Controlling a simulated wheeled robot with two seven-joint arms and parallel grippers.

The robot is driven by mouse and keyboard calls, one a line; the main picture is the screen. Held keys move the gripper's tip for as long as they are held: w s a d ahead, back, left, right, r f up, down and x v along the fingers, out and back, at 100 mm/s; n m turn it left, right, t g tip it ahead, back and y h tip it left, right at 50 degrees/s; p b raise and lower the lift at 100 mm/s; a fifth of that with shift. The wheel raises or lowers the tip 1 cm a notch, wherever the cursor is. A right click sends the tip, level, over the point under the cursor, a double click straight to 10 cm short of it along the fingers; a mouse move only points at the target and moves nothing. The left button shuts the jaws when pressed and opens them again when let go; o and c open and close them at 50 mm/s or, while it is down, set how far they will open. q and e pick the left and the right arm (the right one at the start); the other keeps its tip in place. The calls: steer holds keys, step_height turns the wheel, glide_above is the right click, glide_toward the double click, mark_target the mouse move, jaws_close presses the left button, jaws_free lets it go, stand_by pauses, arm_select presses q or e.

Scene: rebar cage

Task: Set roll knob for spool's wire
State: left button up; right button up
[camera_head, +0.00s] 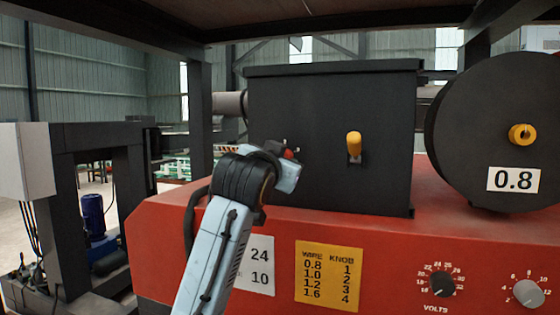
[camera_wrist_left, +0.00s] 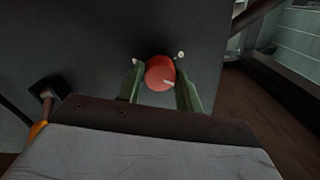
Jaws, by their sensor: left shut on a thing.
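The red roll knob (camera_wrist_left: 160,73) sits on the side of the black box (camera_head: 330,140). It has a white mark, which points to the lower right in the left wrist view. My left gripper (camera_wrist_left: 160,80) is shut on the knob, one finger on each side of it. In the head view a bit of the red knob (camera_head: 288,154) shows behind my left wrist. The black spool (camera_head: 480,110) at the right carries a white "0.8" label (camera_head: 513,179). A yellow chart (camera_head: 328,277) lists wire 0.8, 1.0, 1.2, 1.6 against knob 1, 2, 3, 4. My right gripper is not in view.
A yellow lever (camera_head: 354,145) stands out of the box's front. The red machine body (camera_head: 400,225) carries a volts dial (camera_head: 441,284) and another dial (camera_head: 528,293). A dark shelf (camera_head: 330,25) hangs overhead. A dark frame (camera_head: 130,175) stands at the left.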

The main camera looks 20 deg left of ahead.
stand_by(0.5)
arm_select(q)
steer(key=o, duration=1)
steer(key=s+b, duration=0.4)
steer(key=s, duration=0.9)
steer(key=shift+s+d, duration=0.2)
